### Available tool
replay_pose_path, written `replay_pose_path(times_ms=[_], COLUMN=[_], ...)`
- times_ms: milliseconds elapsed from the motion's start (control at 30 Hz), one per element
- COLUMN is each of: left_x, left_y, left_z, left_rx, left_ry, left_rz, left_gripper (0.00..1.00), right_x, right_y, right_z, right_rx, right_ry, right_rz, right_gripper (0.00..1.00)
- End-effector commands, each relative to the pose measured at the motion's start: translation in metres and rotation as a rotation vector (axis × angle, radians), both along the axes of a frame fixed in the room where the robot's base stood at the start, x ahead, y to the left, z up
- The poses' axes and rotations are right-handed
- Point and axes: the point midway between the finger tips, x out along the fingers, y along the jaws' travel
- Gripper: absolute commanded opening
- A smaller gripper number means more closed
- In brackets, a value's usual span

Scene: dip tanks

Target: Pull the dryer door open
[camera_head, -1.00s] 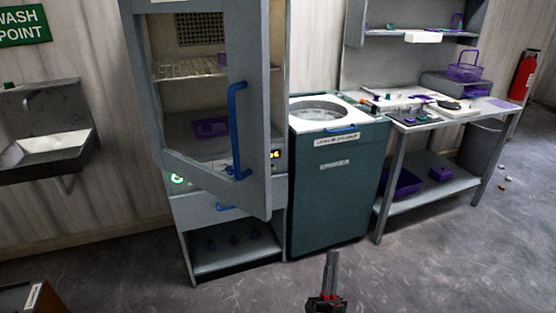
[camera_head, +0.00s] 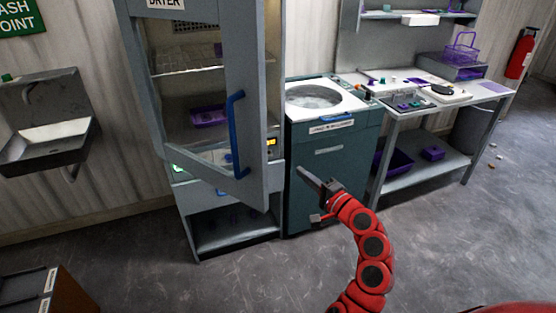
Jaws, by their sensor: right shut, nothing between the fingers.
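The dryer (camera_head: 272,100) is a tall grey cabinet left of centre in the head view. Its grey-framed glass door (camera_head: 249,60) stands ajar, swung out towards me. A long blue vertical handle (camera_head: 233,135) is on the door near its free edge. My right gripper (camera_head: 304,174) is shut and empty, to the right of the door's lower free edge and in front of the teal tank unit. It looks apart from the handle. My left gripper is out of view.
The teal tank unit (camera_head: 330,180) with a round basin stands right of the dryer. A bench (camera_head: 478,108) with trays and small parts is farther right. A wall sink (camera_head: 45,130) hangs at left. A brown box (camera_head: 65,300) is at bottom left. The floor in front is clear.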

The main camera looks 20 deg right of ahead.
Motion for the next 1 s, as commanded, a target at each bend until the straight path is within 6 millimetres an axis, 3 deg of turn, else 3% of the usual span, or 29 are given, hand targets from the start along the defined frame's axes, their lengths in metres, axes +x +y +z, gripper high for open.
replay_pose_path(times_ms=[167,400,700,1000], left_x=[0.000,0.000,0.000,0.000], left_y=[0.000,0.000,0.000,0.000], left_z=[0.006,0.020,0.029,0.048], left_rx=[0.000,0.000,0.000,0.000], left_ry=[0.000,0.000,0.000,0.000], left_rz=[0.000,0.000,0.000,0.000], left_gripper=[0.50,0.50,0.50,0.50], right_x=[0.013,0.057,0.097,0.075], right_y=[0.007,0.020,0.031,0.057], right_z=[0.004,0.004,0.002,0.003], right_rx=[-0.001,-0.001,-0.001,0.001], right_ry=[0.003,0.004,0.004,0.001], right_rz=[0.014,0.013,0.008,0.006], right_gripper=[0.00,0.00,0.00,0.00])
